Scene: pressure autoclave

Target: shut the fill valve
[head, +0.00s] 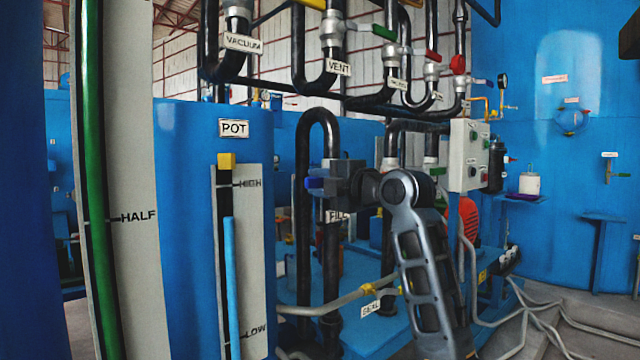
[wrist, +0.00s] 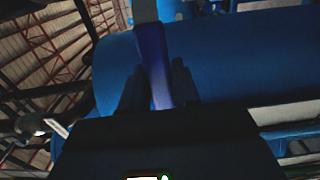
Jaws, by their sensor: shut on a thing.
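The fill valve's blue handle (head: 314,183) shows at the tip of my gripper (head: 328,180) in the head view, just above the FILL label (head: 337,216) on a black pipe. In the wrist view the blue handle (wrist: 152,55) runs between the two dark fingers of my gripper (wrist: 157,88), which are shut on it. My gripper and arm hide the valve body, so I cannot tell how far the handle is turned. The POT tank (head: 190,130) has a sight gauge with a light blue column (head: 230,285) that ends below the HIGH mark.
Black pipes labelled VACUUM (head: 243,43) and VENT (head: 339,67) hang above, with green (head: 384,33) and red (head: 433,56) valve handles. A grey control box (head: 468,155) stands right of my arm. A green-column gauge (head: 92,180) is close at left. Hoses cross the floor at right.

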